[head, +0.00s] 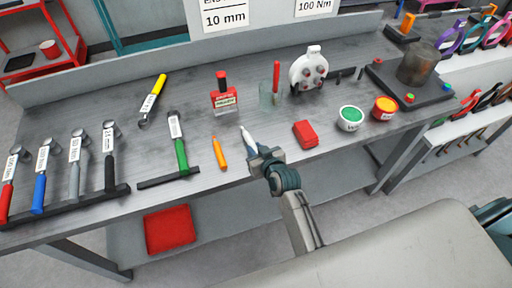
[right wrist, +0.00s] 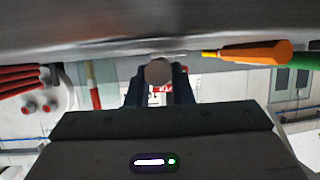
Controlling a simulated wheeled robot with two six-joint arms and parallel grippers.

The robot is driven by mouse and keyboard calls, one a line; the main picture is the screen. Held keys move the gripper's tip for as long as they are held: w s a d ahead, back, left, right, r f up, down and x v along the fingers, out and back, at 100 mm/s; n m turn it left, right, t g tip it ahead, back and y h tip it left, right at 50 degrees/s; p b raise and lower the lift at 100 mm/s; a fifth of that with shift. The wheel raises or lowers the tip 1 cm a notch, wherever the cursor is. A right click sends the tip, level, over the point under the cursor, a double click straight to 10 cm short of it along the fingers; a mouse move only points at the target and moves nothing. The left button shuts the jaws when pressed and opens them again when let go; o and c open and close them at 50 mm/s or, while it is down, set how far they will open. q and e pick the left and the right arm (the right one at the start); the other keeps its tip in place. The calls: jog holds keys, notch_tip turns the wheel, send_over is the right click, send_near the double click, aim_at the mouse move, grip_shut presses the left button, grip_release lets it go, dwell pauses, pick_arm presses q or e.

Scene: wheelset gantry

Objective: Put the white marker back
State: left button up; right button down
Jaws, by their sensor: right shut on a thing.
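The white marker (head: 248,138) is slim, with a bluish tip, and slants up from my right gripper (head: 262,157) in the head view. My right gripper is shut on it near the front edge of the grey bench. In the right wrist view a round brownish end (right wrist: 158,72) shows between the fingers; it seems to be the marker's end. A clear cup (head: 270,96) with a red stick (head: 276,77) in it stands behind the gripper. I cannot tell from these frames whether the marker touches the bench. My left gripper is not in view.
An orange pen-like tool (head: 220,152) lies left of the marker and a red block (head: 305,134) right of it. The bench (head: 190,95) between cup and marker looks clear.

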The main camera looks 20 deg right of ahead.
jog(key=shift+f, duration=0.55)
dwell(0.4)
jog(key=c, duration=1.2)
grip_release()
jog(key=shift+b, duration=0.3)
